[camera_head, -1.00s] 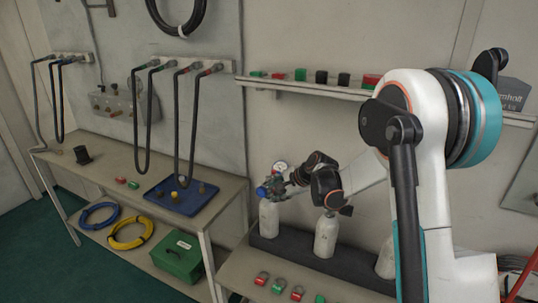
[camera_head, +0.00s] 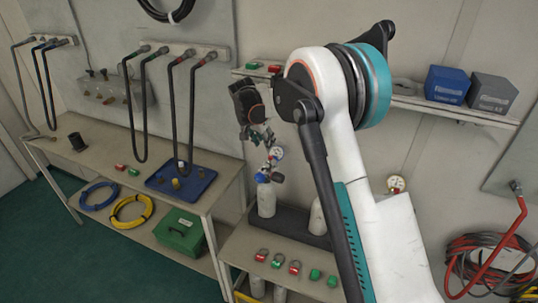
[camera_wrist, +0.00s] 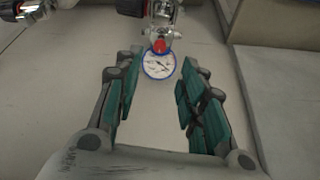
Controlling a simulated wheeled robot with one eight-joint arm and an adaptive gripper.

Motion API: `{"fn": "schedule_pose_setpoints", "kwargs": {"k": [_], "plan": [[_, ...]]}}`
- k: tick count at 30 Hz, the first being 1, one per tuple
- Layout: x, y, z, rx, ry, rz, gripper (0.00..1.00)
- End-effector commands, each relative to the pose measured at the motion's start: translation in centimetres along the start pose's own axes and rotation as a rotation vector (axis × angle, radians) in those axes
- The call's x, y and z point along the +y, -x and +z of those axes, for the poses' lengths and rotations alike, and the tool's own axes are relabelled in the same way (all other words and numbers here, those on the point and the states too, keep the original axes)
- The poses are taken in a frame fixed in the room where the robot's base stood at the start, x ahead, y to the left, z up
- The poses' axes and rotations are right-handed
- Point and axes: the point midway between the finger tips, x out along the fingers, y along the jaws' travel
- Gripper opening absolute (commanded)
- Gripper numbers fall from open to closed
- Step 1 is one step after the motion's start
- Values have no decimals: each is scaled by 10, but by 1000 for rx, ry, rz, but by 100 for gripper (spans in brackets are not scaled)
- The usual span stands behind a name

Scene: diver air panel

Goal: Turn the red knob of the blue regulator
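The blue regulator (camera_head: 263,177) sits on top of a white cylinder (camera_head: 266,200) in the head view, with a round white gauge (camera_head: 277,153) beside it. In the wrist view a blue-rimmed gauge (camera_wrist: 159,65) shows beyond my fingertips, with a small red knob (camera_wrist: 159,46) directly above it and silver fittings behind. My gripper (camera_wrist: 160,75) is open and empty, its teal-padded fingers on either side of the gauge in the picture. In the head view my gripper (camera_head: 262,137) points down just above the regulator. I cannot tell the exact gap to the knob.
A second cylinder (camera_head: 317,217) stands close on the right, partly behind my arm. A shelf (camera_head: 440,106) carries blue and grey boxes. A blue tray (camera_head: 182,184) lies on the left bench.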

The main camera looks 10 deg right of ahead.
Motion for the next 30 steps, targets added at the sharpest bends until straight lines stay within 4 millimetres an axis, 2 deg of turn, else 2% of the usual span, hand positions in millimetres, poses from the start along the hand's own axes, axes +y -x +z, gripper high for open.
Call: {"fn": "schedule_pose_setpoints", "kwargs": {"k": [1, 6, 12, 15, 27, 28, 30], "plan": [[0, -13, 0, 0, -2, 0, 37], [0, -46, 0, 0, -2, -1, 37], [0, -76, 0, 0, -1, -1, 37], [0, -86, 0, 0, -2, -1, 37], [0, -93, 0, 0, -1, -1, 37], [0, -93, 0, 0, -1, -1, 35], [0, -93, 0, 0, -1, -1, 19]]}}
